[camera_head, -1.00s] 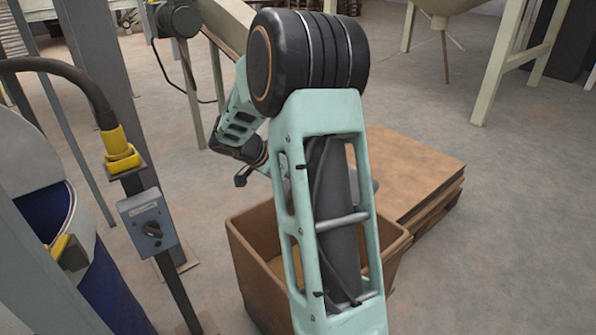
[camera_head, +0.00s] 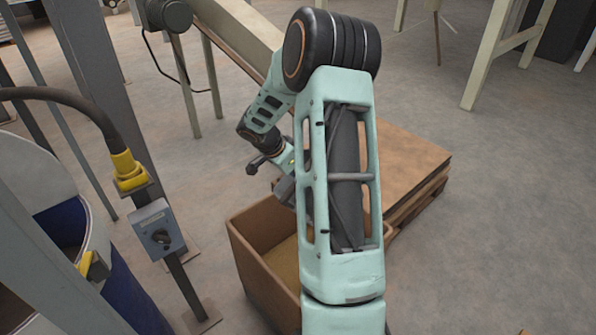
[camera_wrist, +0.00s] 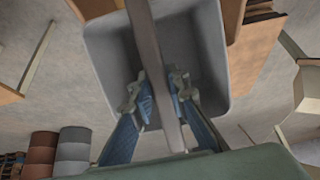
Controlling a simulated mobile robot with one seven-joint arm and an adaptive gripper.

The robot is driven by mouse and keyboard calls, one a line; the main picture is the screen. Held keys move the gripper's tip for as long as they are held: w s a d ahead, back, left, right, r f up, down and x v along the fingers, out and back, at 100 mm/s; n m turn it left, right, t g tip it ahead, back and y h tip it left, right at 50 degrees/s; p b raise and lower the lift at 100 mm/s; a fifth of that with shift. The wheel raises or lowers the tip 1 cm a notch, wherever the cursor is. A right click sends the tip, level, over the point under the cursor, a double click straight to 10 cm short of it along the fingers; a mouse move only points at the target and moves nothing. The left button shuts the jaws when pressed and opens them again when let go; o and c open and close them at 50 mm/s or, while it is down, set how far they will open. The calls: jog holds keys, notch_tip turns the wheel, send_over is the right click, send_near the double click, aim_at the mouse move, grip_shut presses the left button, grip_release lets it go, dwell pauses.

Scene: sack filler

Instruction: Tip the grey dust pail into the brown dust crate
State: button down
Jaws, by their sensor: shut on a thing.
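The brown dust crate (camera_head: 247,262) stands open on the floor in the head view, with a yellowish layer inside. My arm covers its right side. The grey dust pail (camera_wrist: 101,62) fills the upper middle of the wrist view, its grey inside facing the camera. I see no clear contents in it. Its bar handle runs between the fingers of my gripper (camera_wrist: 163,100), which is shut on it. In the head view a small grey part of the pail (camera_head: 285,189) shows at the crate's far edge, mostly hidden by my arm. I cannot tell its exact height or tilt there.
A low brown stack of boards (camera_head: 410,170) lies behind and right of the crate. A blue-grey switch box (camera_head: 159,232) on a post and a blue drum (camera_head: 85,240) stand at left. A sloping beam (camera_head: 235,35) is behind. Floor at right is clear.

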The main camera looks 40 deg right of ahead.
jog(key=p, duration=0.1)
jog(key=r+p, duration=0.1)
jog(key=p, duration=0.1)
jog(key=shift+d+r+y, duration=0.3)
jog(key=shift+d+y, duration=0.1)
jog(key=d+y+p, duration=0.1)
jog(key=y+p, duration=0.1)
jog(key=p, duration=0.4)
jog(key=shift+w+d+f, duration=0.1)
jog(key=shift+d, duration=0.1)
jog(key=shift+d+f+y, duration=0.3)
jog(key=shift+f+y, duration=0.1)
jog(key=shift+f, duration=0.05)
jog(key=d+y, duration=0.1)
jog(key=y, duration=0.2)
jog(key=shift+w+d+f, duration=0.1)
jog(key=shift+d, duration=0.3)
